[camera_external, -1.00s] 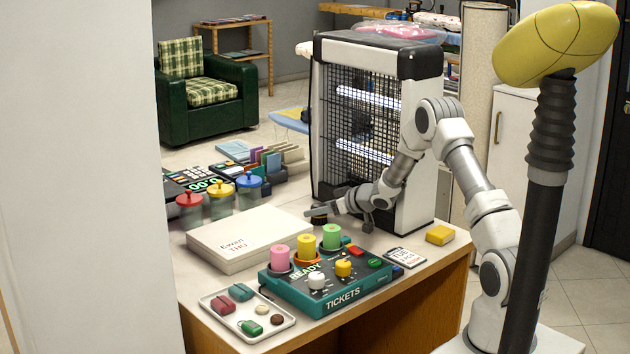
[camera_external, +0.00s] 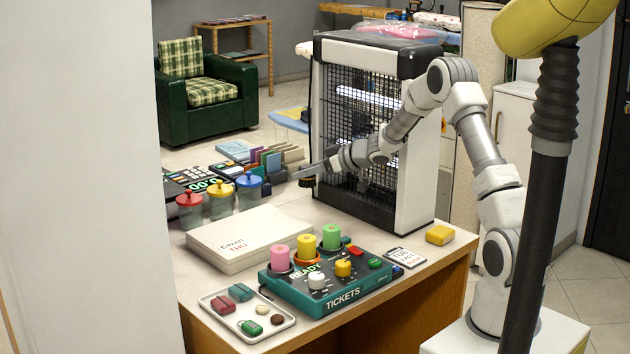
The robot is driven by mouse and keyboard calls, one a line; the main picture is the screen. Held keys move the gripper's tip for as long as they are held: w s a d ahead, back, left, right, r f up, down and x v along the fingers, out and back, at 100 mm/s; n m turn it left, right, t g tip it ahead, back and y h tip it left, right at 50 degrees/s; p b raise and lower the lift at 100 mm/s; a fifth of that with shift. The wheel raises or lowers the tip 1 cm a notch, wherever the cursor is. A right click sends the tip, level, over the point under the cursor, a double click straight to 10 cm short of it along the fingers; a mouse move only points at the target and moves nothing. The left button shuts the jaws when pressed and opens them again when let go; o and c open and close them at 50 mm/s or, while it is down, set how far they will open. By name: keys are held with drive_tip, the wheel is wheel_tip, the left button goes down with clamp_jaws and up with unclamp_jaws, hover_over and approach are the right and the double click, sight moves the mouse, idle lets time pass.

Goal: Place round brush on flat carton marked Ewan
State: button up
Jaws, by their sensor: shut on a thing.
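The flat white carton (camera_external: 215,240) lies on the counter, with "Ewan" and "THU" written on its top. Its top is bare. My gripper (camera_external: 308,171) is shut on the round brush (camera_external: 306,182), a small dark round piece showing just under the fingertips. My gripper holds it in the air, up and to the right of the carton, in front of the left edge of the black wire-fronted cabinet. The brush is small in this view and partly hidden by the fingers.
A teal tickets box (camera_external: 330,290) with coloured rolls stands right of the carton. A white tray (camera_external: 283,325) with small items is at the front. Lidded jars (camera_external: 220,200) stand behind the carton. The wire-fronted cabinet (camera_external: 375,120) stands close behind my arm.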

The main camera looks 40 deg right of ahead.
drive_tip(key=s+a+r+n+g+y, duration=0.1)
drive_tip(key=s+a+r+n+y, duration=0.15)
drive_tip(key=a, duration=0.55)
drive_tip(key=b, duration=0.3)
hover_over(249, 229)
wheel_tip(249, 229, down, 6)
drive_tip(key=shift+s+f, duration=0.1)
drive_tip(key=shift+f, duration=0.2)
drive_tip(key=shift+f+b, duration=0.85)
drive_tip(key=shift+f, duration=1)
drive_tip(key=shift+f, duration=0.15)
drive_tip(key=o, duration=1.4)
